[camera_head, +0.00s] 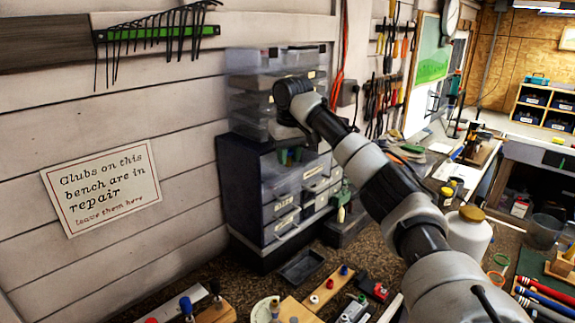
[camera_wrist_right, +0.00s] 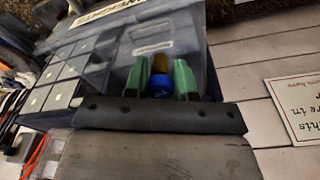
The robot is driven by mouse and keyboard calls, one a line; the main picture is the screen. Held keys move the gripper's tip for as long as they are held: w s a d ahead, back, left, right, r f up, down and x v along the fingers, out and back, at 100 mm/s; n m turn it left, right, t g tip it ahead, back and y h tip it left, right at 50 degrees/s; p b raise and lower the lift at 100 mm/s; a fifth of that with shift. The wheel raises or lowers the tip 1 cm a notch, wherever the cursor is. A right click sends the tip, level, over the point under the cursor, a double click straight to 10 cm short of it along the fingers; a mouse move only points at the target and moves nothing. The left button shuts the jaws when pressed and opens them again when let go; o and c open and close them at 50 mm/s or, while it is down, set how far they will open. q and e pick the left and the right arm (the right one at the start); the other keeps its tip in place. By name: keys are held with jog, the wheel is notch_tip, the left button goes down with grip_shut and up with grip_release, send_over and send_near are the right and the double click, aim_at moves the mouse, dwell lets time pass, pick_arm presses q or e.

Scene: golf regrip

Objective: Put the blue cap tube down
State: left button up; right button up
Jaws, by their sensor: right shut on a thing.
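My right gripper (camera_head: 290,156) has green fingertips and is raised in front of the drawer cabinet at the back of the bench. In the right wrist view its two green fingers (camera_wrist_right: 160,78) are shut on the blue cap tube (camera_wrist_right: 159,84). The blue end faces the camera, and an amber-brown part shows just beyond it between the fingertips. The tube's lower end is hidden. In the head view the tube is too small to make out. My left gripper is not in view.
The dark drawer cabinet (camera_head: 262,190) with clear bins stands close behind the gripper. A black tray (camera_head: 301,268) lies below it. A wooden block (camera_head: 325,290) with colored pegs and a red-black item (camera_head: 374,289) lie nearby. A white jar (camera_head: 468,236) stands at right.

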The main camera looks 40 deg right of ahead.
aim_at(290, 167)
jog(key=f+p, duration=0.2)
jog(key=f, duration=0.1)
jog(key=shift+s+f, duration=0.2)
jog(key=shift+f, duration=0.05)
jog(key=shift+d+f, duration=0.1)
jog(key=shift+f, duration=0.15)
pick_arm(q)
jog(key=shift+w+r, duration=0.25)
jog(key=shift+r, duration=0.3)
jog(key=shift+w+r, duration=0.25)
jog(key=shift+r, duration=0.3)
pick_arm(e)
jog(key=shift+w+f, duration=0.1)
jog(key=shift+w, duration=0.1)
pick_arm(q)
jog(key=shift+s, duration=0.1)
pick_arm(e)
jog(key=o, duration=0.9)
jog(key=shift+s, duration=0.1)
